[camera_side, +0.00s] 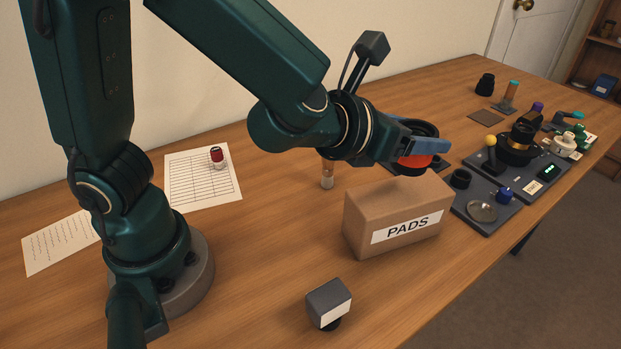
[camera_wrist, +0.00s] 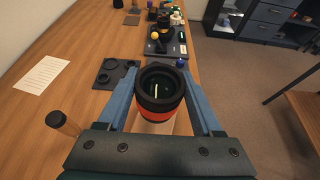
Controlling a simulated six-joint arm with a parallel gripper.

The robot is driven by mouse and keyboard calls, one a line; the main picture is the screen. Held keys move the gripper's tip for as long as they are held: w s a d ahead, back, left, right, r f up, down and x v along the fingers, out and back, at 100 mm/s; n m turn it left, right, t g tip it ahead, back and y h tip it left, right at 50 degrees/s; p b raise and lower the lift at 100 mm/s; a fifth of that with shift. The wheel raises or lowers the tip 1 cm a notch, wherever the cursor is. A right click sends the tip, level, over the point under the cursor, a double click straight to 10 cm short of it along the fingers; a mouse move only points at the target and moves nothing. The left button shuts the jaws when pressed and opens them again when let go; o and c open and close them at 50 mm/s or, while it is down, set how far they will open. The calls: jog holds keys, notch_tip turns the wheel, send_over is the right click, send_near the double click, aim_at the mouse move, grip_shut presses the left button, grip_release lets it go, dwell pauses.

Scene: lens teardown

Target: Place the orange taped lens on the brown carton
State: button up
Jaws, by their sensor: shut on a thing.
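The orange taped lens (camera_side: 414,160) is black with an orange-red band. My gripper (camera_side: 412,146) is shut on it, with one blue finger on each side. In the side view the lens is held above the brown carton (camera_side: 362,226), near its top and toward its far side; I cannot tell whether it touches. The carton carries a white PADS label. In the wrist view the lens (camera_wrist: 160,92) sits upright between the blue fingers (camera_wrist: 162,100), glass facing the camera. It hides most of the carton there.
Dark mats (camera_side: 481,220) with a round dish, a blue part and other tools lie right of the carton. A grey block with a white face (camera_side: 328,304) stands in front. A tube (camera_side: 327,174) stands behind. Papers (camera_side: 203,178) lie at left. The table's front edge is close to the carton.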

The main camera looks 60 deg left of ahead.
aim_at(398, 164)
jog(key=shift+f, duration=2.35)
jog(key=o, duration=1.5)
jog(key=shift+f, duration=0.1)
